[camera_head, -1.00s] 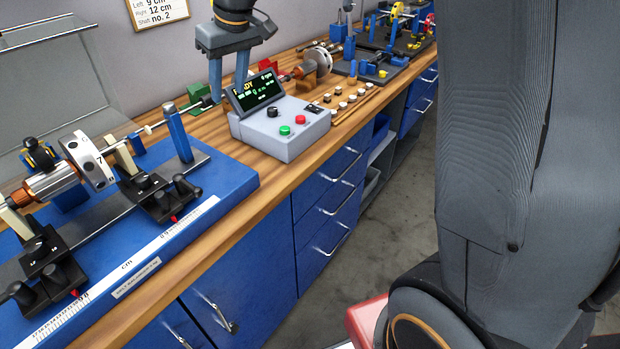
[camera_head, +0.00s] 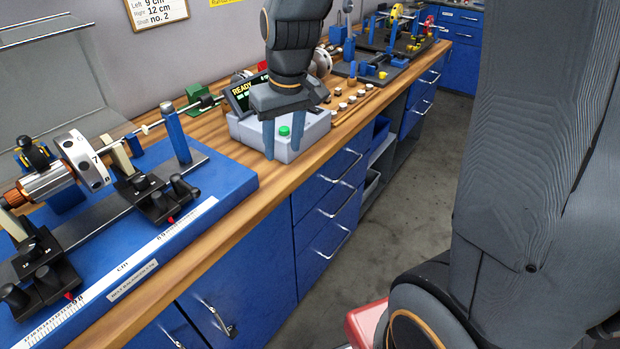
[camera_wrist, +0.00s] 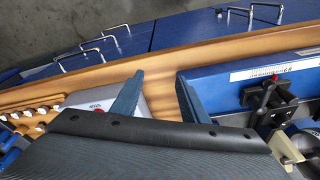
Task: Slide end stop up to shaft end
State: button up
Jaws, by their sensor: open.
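The end stop appears to be the upright blue post (camera_head: 176,136) on the grey rail (camera_head: 196,160) of the blue balancing stand (camera_head: 225,180), in the head view. My gripper (camera_head: 282,142) is open and empty, pointing down over the front of the grey control box, right of the post. In the wrist view its two blue fingers (camera_wrist: 158,98) stand apart.
The control box (camera_head: 315,125) with a READY display stands right of the stand. Several small weights (camera_head: 345,98) lie beyond it. Black clamps (camera_head: 150,195) and a ruler (camera_head: 150,250) line the stand's front. Bare wooden bench lies between the stand and the box.

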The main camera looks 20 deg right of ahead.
jog(key=s+d+f+m, duration=0.1)
jog(key=s+d+f, duration=0.2)
jog(key=s, duration=0.5)
jog(key=shift+d+f+m+g+b, duration=0.2)
jog(key=shift+f+m+g+b, duration=0.1)
jog(key=shift+f, duration=0.45)
